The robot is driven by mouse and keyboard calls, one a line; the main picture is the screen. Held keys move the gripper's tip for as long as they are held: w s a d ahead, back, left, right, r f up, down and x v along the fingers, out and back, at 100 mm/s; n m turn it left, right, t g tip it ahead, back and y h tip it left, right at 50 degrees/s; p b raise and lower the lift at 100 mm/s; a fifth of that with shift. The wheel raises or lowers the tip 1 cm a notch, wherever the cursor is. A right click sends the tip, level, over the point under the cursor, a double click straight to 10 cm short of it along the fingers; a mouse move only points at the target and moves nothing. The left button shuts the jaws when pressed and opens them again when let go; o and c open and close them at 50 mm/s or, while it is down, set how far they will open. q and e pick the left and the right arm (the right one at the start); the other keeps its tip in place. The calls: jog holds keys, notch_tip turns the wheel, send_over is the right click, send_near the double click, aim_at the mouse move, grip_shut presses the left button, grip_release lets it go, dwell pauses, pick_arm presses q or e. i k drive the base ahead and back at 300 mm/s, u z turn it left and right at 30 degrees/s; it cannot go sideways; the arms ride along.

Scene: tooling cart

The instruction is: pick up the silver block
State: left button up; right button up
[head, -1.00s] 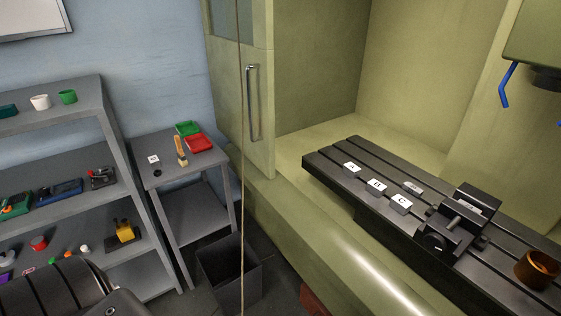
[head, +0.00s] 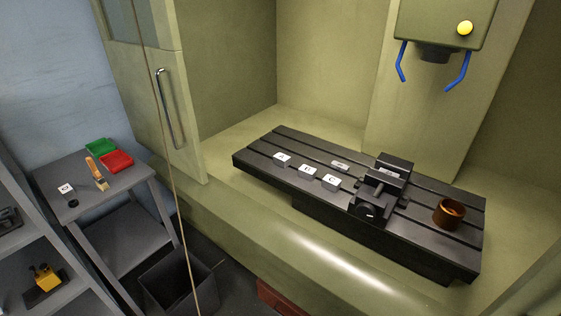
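I cannot single out the silver block with certainty. A small light-grey piece (head: 340,165) lies on the machine's slotted table (head: 262,163), behind a row of three white-topped pieces with letters (head: 307,170). Another pale piece (head: 390,169) shows between the jaws of the dark vise (head: 368,209). A small grey block with a white marked top (head: 67,190) sits on the grey side table (head: 125,184) at left. Neither of my grippers is in view.
A brown cup (head: 449,212) stands right of the vise. Blue bent nozzles (head: 402,62) hang from the machine head above. Red (head: 117,161) and green trays (head: 101,147) lie on the side table. A dark bin (head: 180,283) stands on the floor below. An open door (head: 150,100) stands at left.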

aim_at(279, 159)
jog(key=k, duration=0.65)
jog(key=u, duration=0.6)
jog(key=i, duration=0.55)
jog(key=u, duration=0.55)
jog(key=i, duration=1.15)
jog(key=z, duration=0.55)
